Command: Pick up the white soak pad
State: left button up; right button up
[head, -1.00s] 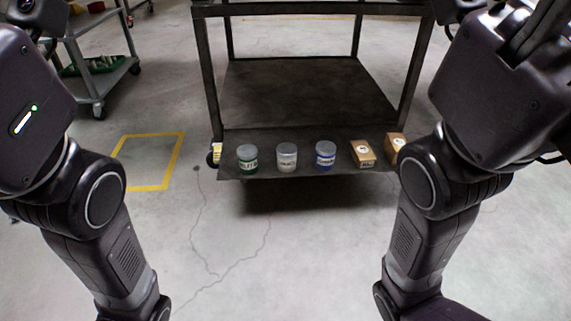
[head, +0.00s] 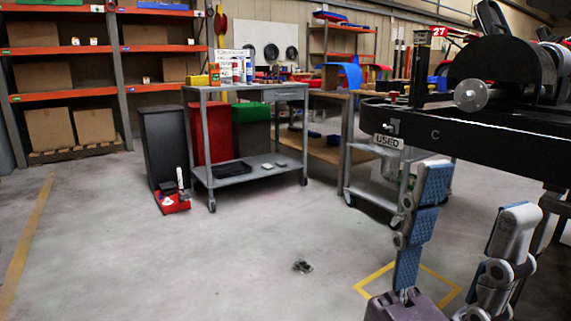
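I cannot pick out a white soak pad with certainty. Small pale flat items (head: 274,165) lie on the lower shelf of a grey cart (head: 262,178) in the middle distance, too small to identify. My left gripper (head: 477,195) is raised at the lower right, its two blue-padded fingers spread apart with nothing visible between them. It is well in front of the cart and to its right. My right gripper is not in view.
Bins, including a red one (head: 208,134), stand by the grey cart. Orange shelving (head: 60,50) is at left. The middle floor is mostly open, with a small dark object (head: 302,267).

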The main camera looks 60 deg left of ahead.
aim_at(266, 167)
jog(key=u, duration=1)
